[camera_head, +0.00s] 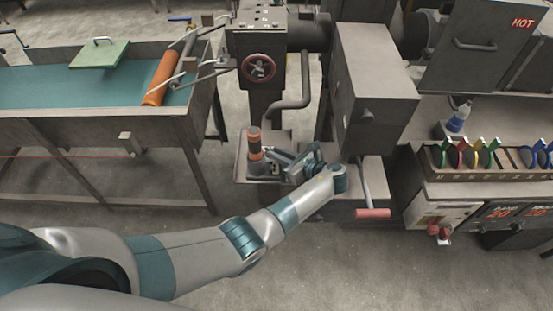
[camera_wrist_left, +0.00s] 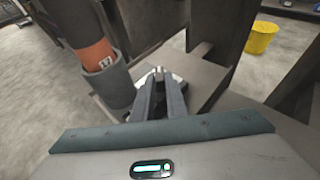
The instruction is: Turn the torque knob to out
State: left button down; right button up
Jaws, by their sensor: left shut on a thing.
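My left gripper (camera_head: 277,160) reaches the small metal stand at the centre of the head view. In the left wrist view, its two dark fingers (camera_wrist_left: 160,88) are close together, shut on a small part that I take to be the torque knob. The fingers hide most of it, so its setting cannot be read. A pale metal piece (camera_wrist_left: 158,73) shows around the fingertips. Just left of the fingers, apart from them, stands an upright orange and dark cylinder (camera_head: 254,142) with a small number label; it also fills the upper left of the wrist view (camera_wrist_left: 92,55). My right gripper is not in view.
A grey machine box (camera_head: 370,75) and a red-handled lever (camera_head: 373,213) are right of my left gripper. A table (camera_head: 90,125) with an orange roller (camera_head: 163,78) stands left. A rack of coloured discs (camera_head: 470,177) is at right. A yellow bucket (camera_wrist_left: 262,38) stands behind.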

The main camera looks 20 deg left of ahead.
pick_arm(q)
jog(key=shift+w+n+g+y+b, duration=0.25)
jog(key=shift+n+g+y+b, duration=0.15)
jog(key=shift+n+g+b, duration=0.25)
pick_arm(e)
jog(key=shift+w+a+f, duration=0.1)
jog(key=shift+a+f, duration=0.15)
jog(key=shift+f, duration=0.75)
pick_arm(q)
jog(key=c, duration=1.8)
grip_release()
jog(key=shift+o, duration=0.2)
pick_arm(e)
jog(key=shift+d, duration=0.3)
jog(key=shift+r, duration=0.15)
